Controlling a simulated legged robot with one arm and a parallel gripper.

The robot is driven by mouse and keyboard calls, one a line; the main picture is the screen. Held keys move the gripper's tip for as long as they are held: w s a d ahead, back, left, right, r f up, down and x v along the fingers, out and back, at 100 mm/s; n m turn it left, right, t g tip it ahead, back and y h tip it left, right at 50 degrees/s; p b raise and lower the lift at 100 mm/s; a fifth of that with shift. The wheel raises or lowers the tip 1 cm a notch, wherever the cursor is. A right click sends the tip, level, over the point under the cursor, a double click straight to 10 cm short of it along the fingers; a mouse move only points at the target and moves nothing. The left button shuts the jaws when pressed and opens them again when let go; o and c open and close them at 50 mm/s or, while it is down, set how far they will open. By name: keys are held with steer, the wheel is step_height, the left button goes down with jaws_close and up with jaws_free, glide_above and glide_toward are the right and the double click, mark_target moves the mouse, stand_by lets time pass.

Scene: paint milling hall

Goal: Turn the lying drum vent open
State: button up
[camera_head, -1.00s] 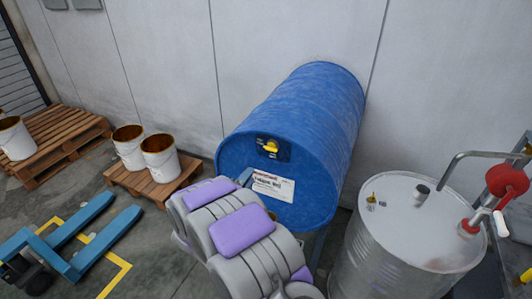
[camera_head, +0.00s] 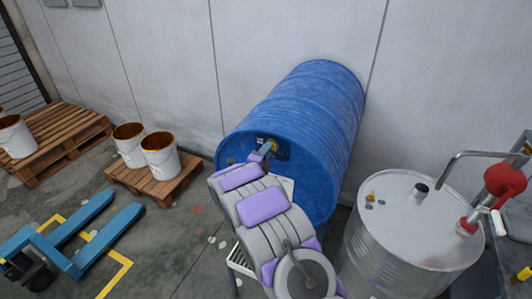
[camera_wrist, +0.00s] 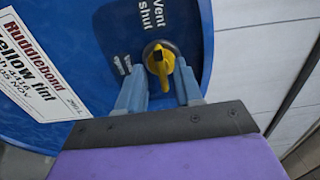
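The blue drum (camera_head: 315,125) lies on its side against the wall, its flat end facing me. On that end is a yellow vent handle (camera_wrist: 160,62) on a round grey fitting, under the printed words "Vent shut". The handle points down in the wrist view, with pale marks to its left. My gripper (camera_wrist: 159,76) is open, with one grey finger on each side of the handle's lower end. I cannot tell whether either finger touches it.
A white label (camera_wrist: 38,70) is on the drum end. A grey upright drum (camera_head: 410,235) with a red pump (camera_head: 505,180) stands at the right.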

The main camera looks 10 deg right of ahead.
jaws_close()
stand_by(0.3)
steer(key=shift+f+n, duration=0.1)
steer(key=shift+n, duration=0.2)
steer(key=shift+n+p, duration=3.6)
steer(key=shift+n, duration=5)
